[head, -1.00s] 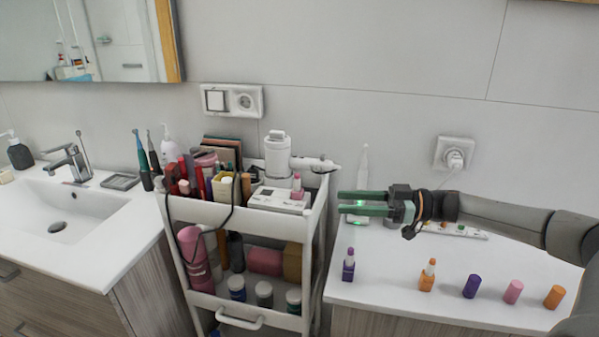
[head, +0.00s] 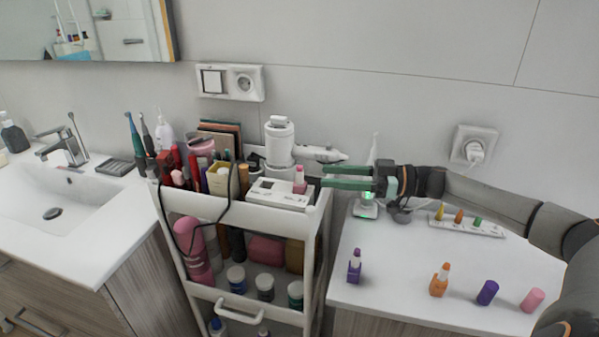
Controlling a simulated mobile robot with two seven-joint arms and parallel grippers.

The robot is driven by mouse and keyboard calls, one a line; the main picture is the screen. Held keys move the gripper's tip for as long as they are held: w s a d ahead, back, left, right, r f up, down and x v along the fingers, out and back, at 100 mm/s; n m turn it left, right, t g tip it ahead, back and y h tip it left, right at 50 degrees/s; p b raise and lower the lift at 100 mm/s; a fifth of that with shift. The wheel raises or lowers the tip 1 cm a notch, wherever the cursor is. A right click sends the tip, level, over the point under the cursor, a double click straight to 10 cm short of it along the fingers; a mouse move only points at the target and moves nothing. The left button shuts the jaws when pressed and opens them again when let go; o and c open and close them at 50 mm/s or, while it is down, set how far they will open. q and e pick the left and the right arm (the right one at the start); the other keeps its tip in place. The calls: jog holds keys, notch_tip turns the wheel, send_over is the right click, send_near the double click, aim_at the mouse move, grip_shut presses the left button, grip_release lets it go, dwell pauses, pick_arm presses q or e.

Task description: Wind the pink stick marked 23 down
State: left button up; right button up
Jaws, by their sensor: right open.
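A small pink stick (head: 299,181) stands upright on a white box on the cart's top tray; its tip shows above the base, and the mark 23 is too small to read. My right gripper (head: 322,176) comes in from the right. Its two green fingers are open and empty, pointing left at the stick, with a small gap between fingertips and stick. My left gripper is not in view.
The white cart (head: 217,212) is crowded with bottles, brushes and a white appliance (head: 280,142) behind the stick. On the right counter (head: 400,262) stand a purple stick (head: 354,266), an orange stick (head: 439,280), a purple cap (head: 487,292) and a pink cap (head: 532,300).

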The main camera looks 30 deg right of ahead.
aim_at(300, 170)
jog(key=p+x, duration=0.1)
jog(key=x, duration=0.5)
jog(key=shift+w+a+r, duration=0.1)
jog(key=shift+w+a, duration=0.1)
jog(key=shift+a, duration=0.05)
jog(key=shift+w+a, duration=0.35)
jog(key=shift+a, duration=0.05)
grip_shut()
